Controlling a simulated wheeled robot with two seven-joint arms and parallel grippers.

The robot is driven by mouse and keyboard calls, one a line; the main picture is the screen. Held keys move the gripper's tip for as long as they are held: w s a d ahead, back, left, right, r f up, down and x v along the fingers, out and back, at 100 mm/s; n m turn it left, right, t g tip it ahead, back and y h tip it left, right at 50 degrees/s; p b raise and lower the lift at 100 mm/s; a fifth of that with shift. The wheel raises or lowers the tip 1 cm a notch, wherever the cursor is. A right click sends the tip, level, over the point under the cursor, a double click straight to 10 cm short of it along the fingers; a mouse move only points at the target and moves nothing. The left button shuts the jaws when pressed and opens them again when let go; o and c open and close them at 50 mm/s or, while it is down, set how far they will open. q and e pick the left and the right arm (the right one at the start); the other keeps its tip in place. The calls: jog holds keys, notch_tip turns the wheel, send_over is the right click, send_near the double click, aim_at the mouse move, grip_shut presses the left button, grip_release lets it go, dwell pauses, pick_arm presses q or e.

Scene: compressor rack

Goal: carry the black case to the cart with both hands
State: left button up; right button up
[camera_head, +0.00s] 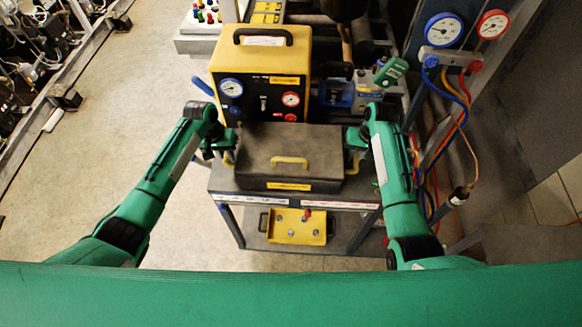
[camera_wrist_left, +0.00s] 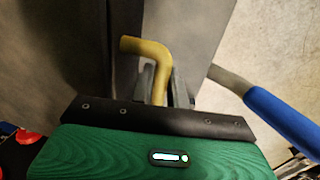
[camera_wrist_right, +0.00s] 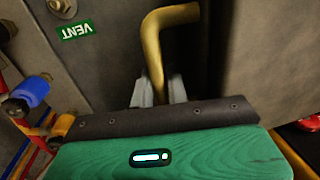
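The black case (camera_head: 290,150) is in the middle of the head view, level, with a yellow front handle and a yellow label. It is over the front of the cart's top (camera_head: 222,180); I cannot tell whether it rests there or hangs just above. My left gripper (camera_head: 228,142) is at its left side, with the fingers (camera_wrist_left: 165,88) closed around a yellow side handle (camera_wrist_left: 150,50). My right gripper (camera_head: 357,140) is at its right side, with the fingers (camera_wrist_right: 160,92) closed around the other yellow handle (camera_wrist_right: 158,40). The fingertips are partly hidden.
A yellow machine with gauges (camera_head: 260,75) stands right behind the case. Gauges with blue and red hoses (camera_head: 455,95) are at the right, near my right arm. Open floor (camera_head: 120,110) lies to the left.

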pick_arm(q)
jog(key=o, duration=0.4)
jog(key=shift+c, duration=0.2)
pick_arm(e)
jog(key=o, duration=0.4)
jog(key=shift+r, duration=0.1)
jog(key=shift+c, duration=0.2)
pick_arm(q)
jog(key=shift+s+r, duration=0.15)
pick_arm(e)
jog(key=shift+s, duration=0.15)
pick_arm(q)
jog(key=shift+r, duration=0.1)
pick_arm(e)
jog(key=shift+r, duration=0.3)
pick_arm(q)
notch_tip(320, 180, up, 12)
jog(key=a, duration=0.2)
jog(key=shift+f, duration=0.2)
pick_arm(e)
notch_tip(320, 180, up, 11)
jog(key=d, duration=0.2)
pick_arm(q)
jog(key=shift+a, duration=0.1)
pick_arm(e)
jog(key=shift+d, duration=0.1)
